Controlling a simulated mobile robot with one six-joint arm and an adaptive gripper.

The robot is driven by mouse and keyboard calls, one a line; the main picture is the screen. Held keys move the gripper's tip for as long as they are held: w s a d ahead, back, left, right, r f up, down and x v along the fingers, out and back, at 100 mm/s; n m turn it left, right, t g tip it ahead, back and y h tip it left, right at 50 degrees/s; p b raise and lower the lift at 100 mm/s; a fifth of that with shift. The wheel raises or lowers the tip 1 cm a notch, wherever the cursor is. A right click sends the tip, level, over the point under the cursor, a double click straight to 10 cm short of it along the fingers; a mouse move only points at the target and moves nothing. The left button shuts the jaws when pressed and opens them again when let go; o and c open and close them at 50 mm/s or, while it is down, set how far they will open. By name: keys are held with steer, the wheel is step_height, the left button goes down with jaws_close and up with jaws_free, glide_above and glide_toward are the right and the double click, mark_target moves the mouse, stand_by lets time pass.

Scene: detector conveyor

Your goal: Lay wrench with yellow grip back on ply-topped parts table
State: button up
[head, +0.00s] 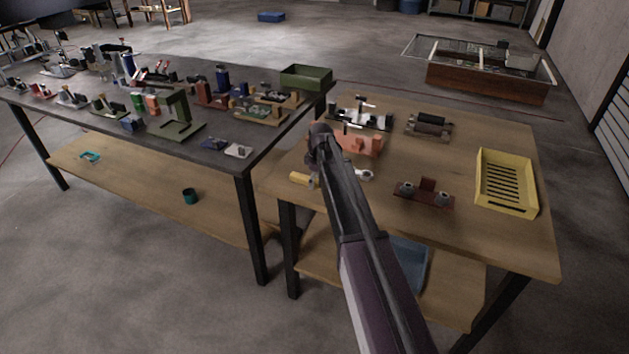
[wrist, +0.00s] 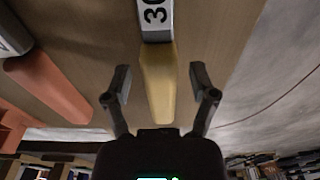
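The wrench's yellow grip (head: 303,180) shows at the left edge of the ply-topped parts table (head: 465,225). A silver end (head: 365,174) shows right of my arm and looks like the wrench's head; my arm hides the middle. In the wrist view the yellow grip (wrist: 158,85) runs between the fingers of my gripper (wrist: 160,82), with a white numbered tag above it. The fingers are apart, with a gap on each side of the grip. The wrench appears to lie on the wood. In the head view my gripper's fingers are hidden.
An orange fixture (head: 362,142) stands just behind the wrench; orange also shows in the wrist view (wrist: 45,85). A brown block with two grey cylinders (head: 425,193) and a yellow slotted tray (head: 507,183) stand to the right. A dark, crowded table (head: 235,160) stands at left.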

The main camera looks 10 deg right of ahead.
mark_target(318, 181)
steer(key=shift+r, duration=0.1)
stand_by(0.3)
step_height(318, 181, up, 12)
steer(key=d+p, duration=0.1)
steer(key=p, duration=1.1)
steer(key=shift+s, duration=0.3)
steer(key=shift+s, duration=0.15)
stand_by(0.3)
steer(key=s+a+m, duration=0.1)
steer(key=s+m, duration=0.4)
steer(key=s, duration=0.9)
steer(key=s+a+m+h, duration=0.1)
steer(key=s+m, duration=0.4)
steer(key=s, duration=0.9)
steer(key=shift+s+a+m+g, duration=0.25)
steer(key=shift+m+g, duration=0.05)
steer(key=shift+m, duration=0.1)
